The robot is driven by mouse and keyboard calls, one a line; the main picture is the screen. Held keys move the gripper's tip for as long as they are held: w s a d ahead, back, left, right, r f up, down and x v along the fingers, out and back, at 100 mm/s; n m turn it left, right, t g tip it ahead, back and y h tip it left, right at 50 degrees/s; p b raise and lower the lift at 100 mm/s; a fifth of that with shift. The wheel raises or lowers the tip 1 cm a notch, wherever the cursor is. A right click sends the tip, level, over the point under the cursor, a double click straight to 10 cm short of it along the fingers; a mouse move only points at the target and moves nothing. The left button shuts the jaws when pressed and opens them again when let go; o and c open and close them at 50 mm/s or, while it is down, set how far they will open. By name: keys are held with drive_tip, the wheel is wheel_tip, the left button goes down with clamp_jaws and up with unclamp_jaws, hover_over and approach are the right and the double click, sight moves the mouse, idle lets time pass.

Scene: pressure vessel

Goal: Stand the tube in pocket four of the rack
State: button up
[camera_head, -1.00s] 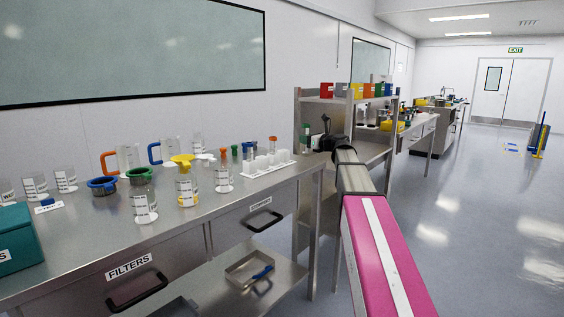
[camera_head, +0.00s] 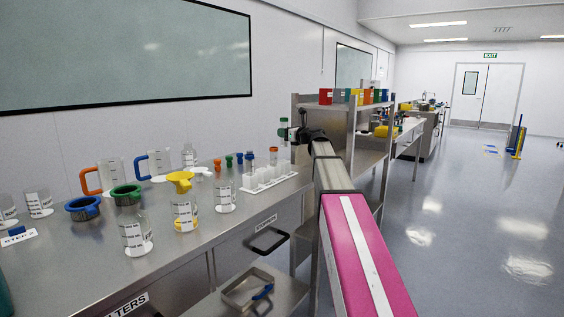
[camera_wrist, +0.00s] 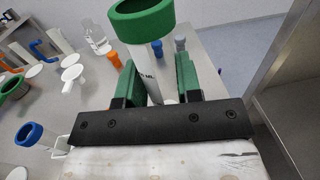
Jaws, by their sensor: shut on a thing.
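My gripper (camera_head: 287,134) is shut on a tube with a green cap (camera_head: 284,121). The tube is held upright in the air, above and slightly right of the white rack (camera_head: 268,179). In the wrist view, the green cap (camera_wrist: 140,20) and clear tube body (camera_wrist: 151,80) are between the green finger pads of my gripper (camera_wrist: 157,80). The rack stands near the right end of the bench, with pale upright parts along it. Its pocket numbers are too small to read. The tube's lower end is hidden in the wrist view.
A blue-capped tube (camera_head: 249,158) and an orange-capped one (camera_head: 273,151) stand at the rack. A bottle with a yellow funnel (camera_head: 181,180) and glass jars (camera_head: 136,236) stand to the left. A steel shelf unit (camera_head: 340,116) is close on the right.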

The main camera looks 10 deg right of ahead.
wheel_tip(320, 180, down, 9)
drive_tip(key=shift+r, duration=0.15)
drive_tip(key=shift+f, duration=0.6)
idle(0.3)
drive_tip(key=o, duration=0.9)
drive_tip(key=shift+r, duration=0.1)
drive_tip(key=shift+r, duration=0.25)
drive_tip(key=v, duration=1.2)
drive_tip(key=shift+s+r, duration=0.1)
drive_tip(key=shift+r, duration=0.2)
